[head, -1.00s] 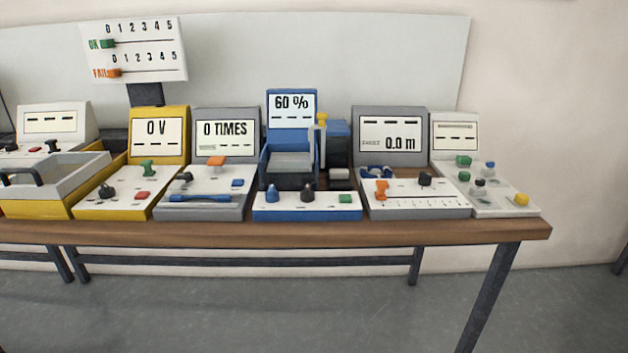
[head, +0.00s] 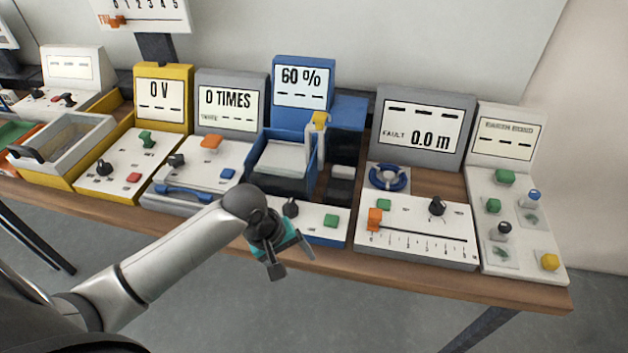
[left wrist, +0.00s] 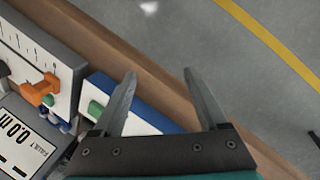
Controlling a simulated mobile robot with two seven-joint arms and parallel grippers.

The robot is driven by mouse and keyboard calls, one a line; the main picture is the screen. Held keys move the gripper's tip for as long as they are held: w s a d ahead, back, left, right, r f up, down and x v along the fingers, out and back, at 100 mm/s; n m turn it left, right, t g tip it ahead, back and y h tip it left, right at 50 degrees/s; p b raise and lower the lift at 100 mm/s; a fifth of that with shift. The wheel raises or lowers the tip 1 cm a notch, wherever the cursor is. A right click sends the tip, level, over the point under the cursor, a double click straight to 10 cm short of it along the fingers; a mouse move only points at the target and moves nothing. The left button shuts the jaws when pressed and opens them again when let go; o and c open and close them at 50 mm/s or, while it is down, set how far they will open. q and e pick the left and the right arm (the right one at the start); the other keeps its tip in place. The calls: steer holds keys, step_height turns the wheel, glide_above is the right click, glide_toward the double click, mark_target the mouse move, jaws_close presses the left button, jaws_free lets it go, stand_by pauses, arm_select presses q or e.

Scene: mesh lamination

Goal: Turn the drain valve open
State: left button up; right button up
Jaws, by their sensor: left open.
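The machine's white front panel carries a black knob (head: 290,207) and a green button (head: 331,220).
A grey "0.0 m" unit (head: 424,100) with an orange slider (head: 374,219) and blue ring (head: 388,177) stands to the right. A white unit (head: 552,225) with several buttons is beyond it. The "0 TIMES" unit (head: 232,95) is left. Floor (head: 200,320) in front is clear.

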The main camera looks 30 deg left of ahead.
mark_target(286, 205)
arm_select(q)
steer(key=a+r+n, duration=0.1)
steer(key=w+a+r+n, duration=0.1)
steer(key=a, duration=0.1)
steer(key=a+r+n, duration=0.1)
steer(key=r+n, duration=0.1)
steer(key=shift+w+a+p, duration=0.15)
steer(key=shift+w+p, duration=0.15)
steer(key=w+a+r+n+h+p, duration=0.1)
steer(key=w+a+r+n, duration=0.25)
steer(key=r+n, duration=0.3)
steer(key=w+a+r+n+p, duration=0.1)
steer(key=w+a+r+n, duration=0.1)
steer(key=a+r+n, duration=0.4)
steer(key=shift+m, duration=0.65)
steer(key=b+x, duration=0.1)
steer(key=x, duration=0.4)
steer(key=d+b+x, duration=0.1)
steer(key=x, duration=0.4)
steer(key=b+x, duration=0.1)
steer(key=x, duration=0.4)
steer(key=shift+s+d+r+b, duration=0.1)
steer(key=shift+d+r+b, duration=0.2)
steer(key=shift+d+b, duration=0.1)
arm_select(e)
steer(key=shift+s+a+f, duration=0.2)
steer(key=shift+s+f, duration=0.5)
steer(key=shift+s, duration=0.1)
arm_select(q)
steer(key=shift+c, duration=0.2)
